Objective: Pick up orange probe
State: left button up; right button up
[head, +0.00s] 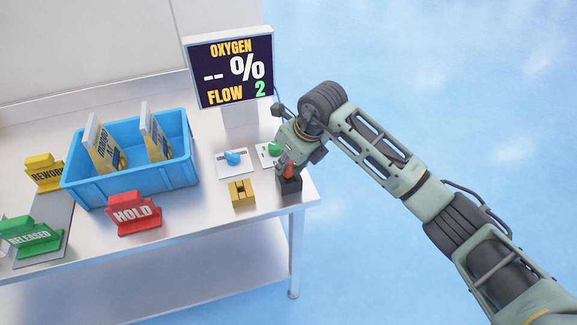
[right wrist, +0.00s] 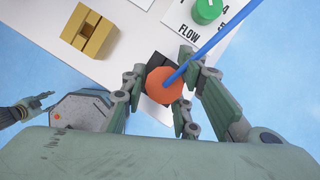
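The orange probe (head: 290,169) stands in a small dark holder (head: 290,186) near the right end of the table. In the right wrist view its round orange top (right wrist: 164,85) shows, with a blue tube across it. My right gripper (head: 284,162) reaches down over the holder. In the right wrist view my right gripper (right wrist: 161,88) has its fingers apart on either side of the probe. The orange top hides part of the gap, so contact is not clear.
A yellow block (head: 242,193) and a blue knob (head: 233,158) are left of the holder; a green knob (head: 275,149) is behind it. The oxygen display (head: 228,70) stands at the back. A blue bin (head: 140,187) with pouches and a red HOLD sign (head: 133,214) are further left.

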grip_shut()
jog(key=shift+r, duration=0.15)
